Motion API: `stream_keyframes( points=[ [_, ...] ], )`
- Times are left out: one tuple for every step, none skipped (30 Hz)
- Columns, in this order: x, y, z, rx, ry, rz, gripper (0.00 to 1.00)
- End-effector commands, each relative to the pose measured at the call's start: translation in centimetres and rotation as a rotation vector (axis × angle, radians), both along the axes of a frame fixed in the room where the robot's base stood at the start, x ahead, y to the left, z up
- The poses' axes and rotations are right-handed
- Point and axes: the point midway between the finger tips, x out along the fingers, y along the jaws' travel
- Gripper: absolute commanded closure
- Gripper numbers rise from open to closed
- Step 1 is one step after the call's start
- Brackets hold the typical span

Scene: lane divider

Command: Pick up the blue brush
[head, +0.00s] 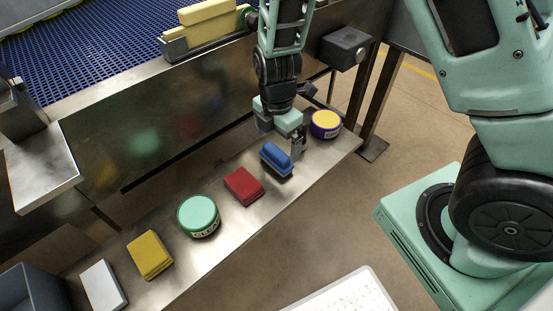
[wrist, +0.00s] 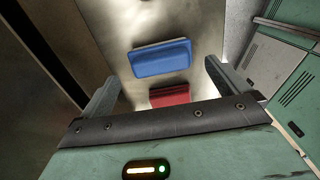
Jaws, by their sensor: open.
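The blue brush (head: 276,159) lies on a narrow metal shelf (head: 226,215), between a red brush and a purple tub. In the wrist view the blue brush (wrist: 161,58) shows as a rounded block beyond my gripper, between the lines of its two fingers. My gripper (head: 281,143) is just above and beside the blue brush. In the wrist view its fingers (wrist: 160,82) are wide apart with nothing between them. Whether a finger touches the brush cannot be told.
A metal wall (head: 150,135) rises behind the shelf. A grey bin (head: 30,290) stands at lower left.

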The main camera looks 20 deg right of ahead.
Motion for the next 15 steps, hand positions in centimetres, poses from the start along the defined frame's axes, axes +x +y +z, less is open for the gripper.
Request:
stream_keyframes(
  points=[
    [0.0,0.0,-0.4,0.0,0.001,-0.001,0.0],
    [0.0,0.0,-0.5,0.0,0.001,-0.001,0.0],
    [0.0,0.0,-0.7,0.0,0.001,-0.002,0.0],
    [0.0,0.0,-0.9,-0.001,0.002,-0.002,0.0],
    [0.0,0.0,-1.2,-0.001,0.002,-0.001,0.0],
    [-0.1,0.1,-1.6,-0.001,0.002,-0.001,0.0],
    [-0.1,0.1,-2.0,-0.001,0.002,-0.002,0.0],
    [-0.1,0.1,-2.5,-0.001,0.004,-0.001,0.0],
    [-0.2,0.1,-3.2,-0.001,0.004,-0.002,0.0],
    [-0.2,0.2,-3.6,-0.001,0.004,-0.003,0.0],
    [-0.2,0.2,-4.1,-0.002,0.003,-0.002,0.0],
    [-0.1,0.2,-4.6,-0.001,0.003,-0.003,0.0],
    [-0.1,0.2,-5.0,-0.001,0.002,-0.003,0.0],
    [-0.1,0.2,-5.3,0.0,0.001,-0.003,0.0],
    [-0.1,0.2,-5.5,0.0,0.0,-0.002,0.0]
  ],
)
